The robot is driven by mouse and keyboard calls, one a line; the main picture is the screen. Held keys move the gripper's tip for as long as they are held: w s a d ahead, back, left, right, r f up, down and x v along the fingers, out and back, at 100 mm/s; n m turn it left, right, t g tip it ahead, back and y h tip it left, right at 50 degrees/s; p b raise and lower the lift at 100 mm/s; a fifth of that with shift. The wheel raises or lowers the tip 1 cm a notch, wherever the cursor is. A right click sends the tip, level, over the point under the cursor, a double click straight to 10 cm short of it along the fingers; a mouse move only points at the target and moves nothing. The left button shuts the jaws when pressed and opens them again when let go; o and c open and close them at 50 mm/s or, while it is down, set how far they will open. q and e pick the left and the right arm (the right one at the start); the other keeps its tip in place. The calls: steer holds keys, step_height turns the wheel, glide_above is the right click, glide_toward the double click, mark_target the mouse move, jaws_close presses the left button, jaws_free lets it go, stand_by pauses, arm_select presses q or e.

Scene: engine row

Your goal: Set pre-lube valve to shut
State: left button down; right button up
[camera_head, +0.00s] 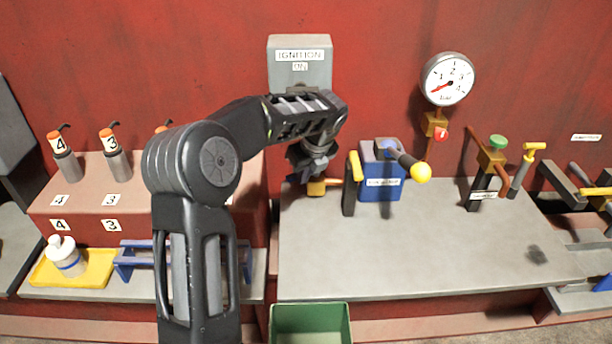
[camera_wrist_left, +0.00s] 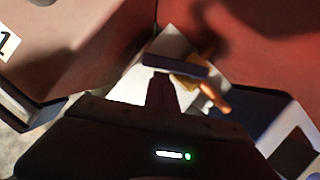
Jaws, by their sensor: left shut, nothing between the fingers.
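My left arm comes in from the left and bends over the bench. My left gripper (camera_head: 303,172) points down at the back left of the bench, shut and empty. Just beside its tips is a yellow valve body (camera_head: 317,187), partly hidden by the gripper. The wrist view shows a yellow piece (camera_wrist_left: 190,82) with a copper pipe (camera_wrist_left: 214,98), and a dark bar (camera_wrist_left: 176,65) over it. I cannot tell whether the gripper touches the bar, or how the valve is set. No pre-lube label is readable. My right gripper is not in view.
Right of the valve stands a blue box (camera_head: 381,189) with a yellow-knobbed lever (camera_head: 421,173). A grey ignition box (camera_head: 299,72) is on the wall above. A gauge (camera_head: 448,79) and a green-knobbed valve (camera_head: 497,142) are to the right. The bench front (camera_head: 410,255) is clear.

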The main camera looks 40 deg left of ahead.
arm_select(q)
steer(key=a+m+p, duration=0.1)
steer(key=p, duration=0.1)
steer(key=shift+a+m+p, duration=0.3)
steer(key=shift+a+p, duration=0.05)
steer(key=shift+a, duration=0.05)
steer(key=shift+d, duration=0.1)
